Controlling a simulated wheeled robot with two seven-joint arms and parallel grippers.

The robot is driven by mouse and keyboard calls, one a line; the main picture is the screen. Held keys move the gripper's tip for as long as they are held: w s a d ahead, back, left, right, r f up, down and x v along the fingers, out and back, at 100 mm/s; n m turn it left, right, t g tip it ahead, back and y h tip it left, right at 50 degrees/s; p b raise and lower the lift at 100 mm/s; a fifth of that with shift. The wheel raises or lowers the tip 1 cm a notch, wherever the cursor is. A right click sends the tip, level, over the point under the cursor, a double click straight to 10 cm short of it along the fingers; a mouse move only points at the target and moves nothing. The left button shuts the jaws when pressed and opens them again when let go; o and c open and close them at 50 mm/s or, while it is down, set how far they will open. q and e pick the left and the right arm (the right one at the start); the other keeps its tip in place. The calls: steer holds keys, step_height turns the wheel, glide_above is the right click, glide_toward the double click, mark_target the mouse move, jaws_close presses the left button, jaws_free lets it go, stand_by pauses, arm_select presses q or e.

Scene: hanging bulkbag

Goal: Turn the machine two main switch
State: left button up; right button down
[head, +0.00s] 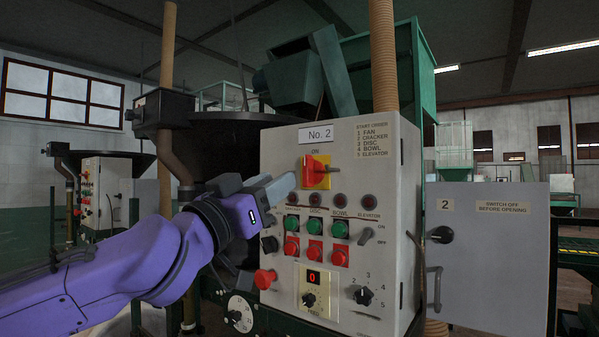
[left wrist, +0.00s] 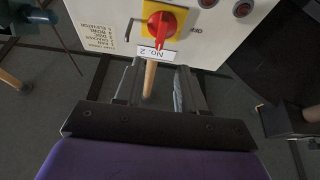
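The red main switch (head: 315,171) sits on a yellow plate near the top of the panel of the grey control box (head: 385,200), under the "No. 2" label (head: 320,133) and a small "ON" mark. The switch also shows upside down at the top of the left wrist view (left wrist: 158,24). My left gripper (head: 283,186) is in front of the panel, just left of and a little below the switch. In the left wrist view its two fingers (left wrist: 159,72) stand apart with nothing between them; the switch lies beyond their tips. My right gripper is not in view.
Below the switch are red lamps, green buttons (head: 315,226), red buttons (head: 315,251) and black selector knobs (head: 364,296). A red stop button (head: 264,279) juts from the lower left. An open grey door (head: 495,255) stands at the right. Another machine (head: 104,190) stands far left.

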mark_target(305, 166)
arm_select(q)
steer(key=p+x, duration=0.3)
steer(key=x, duration=0.5)
steer(key=shift+w+d+f, duration=0.1)
steer(key=shift+w+d, duration=0.05)
steer(key=shift+d, duration=0.05)
jaws_close()
